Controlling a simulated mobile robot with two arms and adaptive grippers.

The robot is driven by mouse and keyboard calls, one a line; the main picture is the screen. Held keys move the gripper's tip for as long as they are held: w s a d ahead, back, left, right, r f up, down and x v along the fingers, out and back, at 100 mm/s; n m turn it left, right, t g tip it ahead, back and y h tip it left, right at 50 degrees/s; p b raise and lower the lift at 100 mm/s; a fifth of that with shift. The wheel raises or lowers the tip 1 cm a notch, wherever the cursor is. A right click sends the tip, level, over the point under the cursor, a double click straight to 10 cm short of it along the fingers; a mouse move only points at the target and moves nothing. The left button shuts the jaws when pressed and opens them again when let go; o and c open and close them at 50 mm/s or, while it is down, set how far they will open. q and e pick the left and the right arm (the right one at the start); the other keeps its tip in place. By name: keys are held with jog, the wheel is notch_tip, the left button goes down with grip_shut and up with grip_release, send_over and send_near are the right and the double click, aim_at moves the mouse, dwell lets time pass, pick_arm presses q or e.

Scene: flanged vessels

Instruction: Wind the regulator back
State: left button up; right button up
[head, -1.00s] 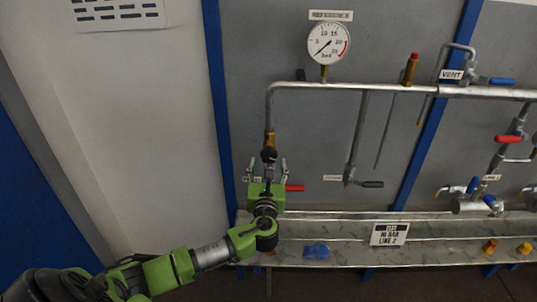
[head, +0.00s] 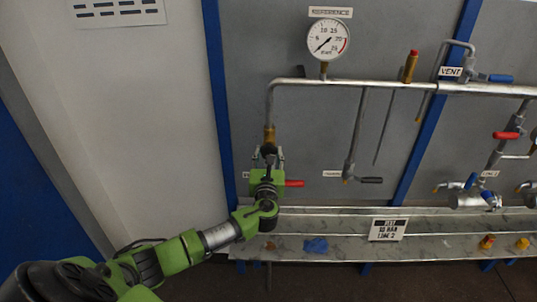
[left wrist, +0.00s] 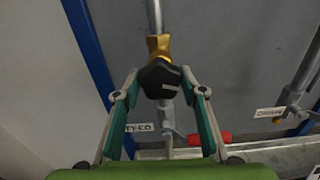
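The regulator has a brass body (head: 269,133) on the pipe's left drop, with a black knob (head: 268,151) under it. In the left wrist view the black knob (left wrist: 160,79) sits between my fingertips, with a white mark on it. My left gripper (head: 268,156) is below the regulator, pointing up, its fingers spread on both sides of the knob. The left wrist view shows the gripper (left wrist: 160,76) open, with narrow gaps beside the knob; contact cannot be told. The reference gauge (head: 328,39) has its needle toward the lower left. My right gripper is not in view.
A red lever (head: 294,183) is just right of my gripper; a dark drain lever (head: 371,180) is farther right. A vent with a blue handle (head: 500,79) is at upper right. The shelf (head: 345,246) below bears a line sign (head: 388,229) and a blue cloth-like patch (head: 316,245).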

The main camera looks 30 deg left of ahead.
pick_arm(q)
jog(key=shift+f+n+b, duration=0.15)
jog(key=shift+n+b, duration=0.45)
jog(key=shift+n, duration=0.1)
jog(key=shift+n+b, duration=0.95)
jog(key=shift+n, duration=0.25)
jog(key=n+b, duration=0.2)
jog(key=n, duration=0.1)
jog(key=shift+n+b, duration=0.3)
jog(key=shift+n, duration=0.1)
jog(key=n+b, duration=0.2)
jog(key=n, duration=0.1)
jog(key=shift+n, duration=0.3)
jog(key=n+b, duration=0.3)
jog(key=n, duration=0.2)
jog(key=shift+b, duration=0.35)
jog(key=n+b, duration=0.2)
jog(key=n, duration=0.2)
jog(key=shift+n+b, duration=0.3)
jog(key=shift+n, duration=0.5)
